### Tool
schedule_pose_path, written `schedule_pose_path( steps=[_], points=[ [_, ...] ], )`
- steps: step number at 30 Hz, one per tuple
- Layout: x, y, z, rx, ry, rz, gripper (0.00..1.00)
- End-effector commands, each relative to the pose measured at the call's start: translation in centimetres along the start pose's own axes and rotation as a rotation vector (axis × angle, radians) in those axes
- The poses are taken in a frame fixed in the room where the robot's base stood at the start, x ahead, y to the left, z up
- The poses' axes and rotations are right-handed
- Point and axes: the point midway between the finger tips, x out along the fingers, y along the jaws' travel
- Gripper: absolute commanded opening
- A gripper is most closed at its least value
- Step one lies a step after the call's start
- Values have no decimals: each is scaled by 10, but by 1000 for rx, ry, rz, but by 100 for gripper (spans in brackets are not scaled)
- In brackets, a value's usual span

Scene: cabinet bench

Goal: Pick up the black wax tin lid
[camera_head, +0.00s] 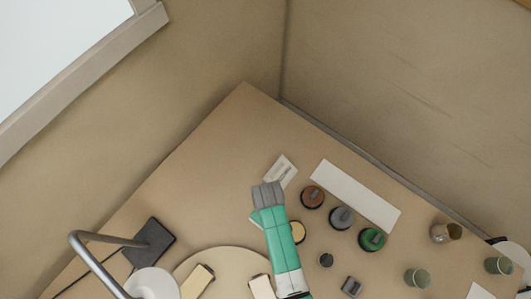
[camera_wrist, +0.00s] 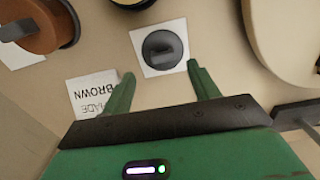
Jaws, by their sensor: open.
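The black wax tin lid (camera_wrist: 160,48) is a dark round disc with a raised ridge across its top. It lies on a white square card (camera_wrist: 140,39) in the wrist view. My gripper (camera_wrist: 160,69) is open, with two green fingers. The lid lies just beyond the fingertips, roughly centred between them, and nothing is held. In the head view my arm hides the lid, and a corner of its card (camera_head: 254,219) shows beside the arm. The fingers cannot be made out there.
A brown tin (camera_head: 312,197), a grey-topped tin (camera_head: 342,217) and a green tin (camera_head: 372,239) stand to the right. A cream tin (camera_head: 299,232) is near the arm. A round board (camera_head: 230,256) and lamp base (camera_head: 151,242) lie left. A label card (camera_wrist: 90,90) sits by the left finger.

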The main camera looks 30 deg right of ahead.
Motion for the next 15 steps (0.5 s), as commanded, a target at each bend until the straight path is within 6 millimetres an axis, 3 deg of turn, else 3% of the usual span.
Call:
schedule_pose_path(
  steps=[5,10,15],
  points=[
    [13,-1,0,0,1,0,60],
    [45,-5,1,0,1,0,60],
    [59,-5,0,0,2,1,60]
  ],
)
